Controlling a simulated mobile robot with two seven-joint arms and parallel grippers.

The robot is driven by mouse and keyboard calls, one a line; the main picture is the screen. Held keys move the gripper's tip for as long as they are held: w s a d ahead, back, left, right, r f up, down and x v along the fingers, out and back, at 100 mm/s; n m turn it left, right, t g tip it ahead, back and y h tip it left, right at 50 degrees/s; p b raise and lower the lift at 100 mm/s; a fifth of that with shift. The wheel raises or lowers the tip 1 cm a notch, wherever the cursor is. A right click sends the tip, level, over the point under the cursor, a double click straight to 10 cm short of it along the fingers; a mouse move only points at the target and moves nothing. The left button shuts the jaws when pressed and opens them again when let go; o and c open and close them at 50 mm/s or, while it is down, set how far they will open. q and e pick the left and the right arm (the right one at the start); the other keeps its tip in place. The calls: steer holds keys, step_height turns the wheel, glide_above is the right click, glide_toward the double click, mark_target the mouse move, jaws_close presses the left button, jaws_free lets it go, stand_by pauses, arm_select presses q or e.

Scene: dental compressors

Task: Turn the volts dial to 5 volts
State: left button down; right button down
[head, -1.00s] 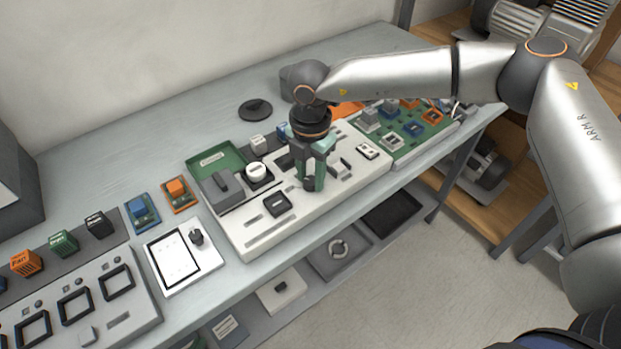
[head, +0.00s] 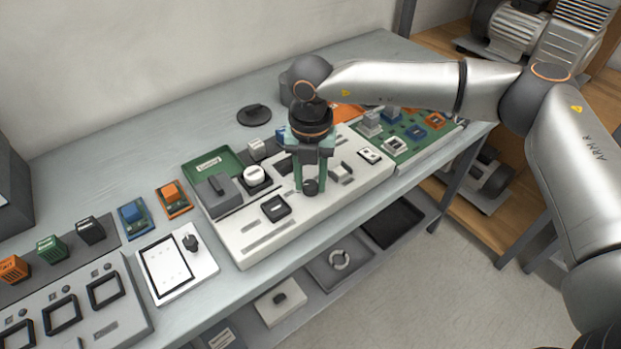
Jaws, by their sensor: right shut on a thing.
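A white panel board (head: 240,236) lies on the bench with several parts on it. A small dark round knob (head: 311,187) sits on it towards the front edge; I cannot read a volts label or a pointer mark. My right gripper (head: 310,183) points straight down over the board, with its two green fingers to the left and right of this knob. It is shut on the knob, and the fingers partly hide the board behind. My left gripper is not in view.
A white round dial (head: 254,175), a grey block (head: 217,193) and a black-framed switch (head: 276,208) stand left of the gripper. A green circuit board (head: 408,142) lies to the right. The bench behind is mostly clear, except for a black disc (head: 254,115).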

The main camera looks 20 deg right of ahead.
mark_target(310, 184)
steer(key=c, duration=0.5)
jaws_free()
step_height(310, 184, up, 12)
steer(key=shift+r+b, duration=0.25)
steer(key=shift+b, duration=0.05)
steer(key=shift+s+f, duration=0.1)
steer(key=shift+s, duration=0.05)
stand_by(0.4)
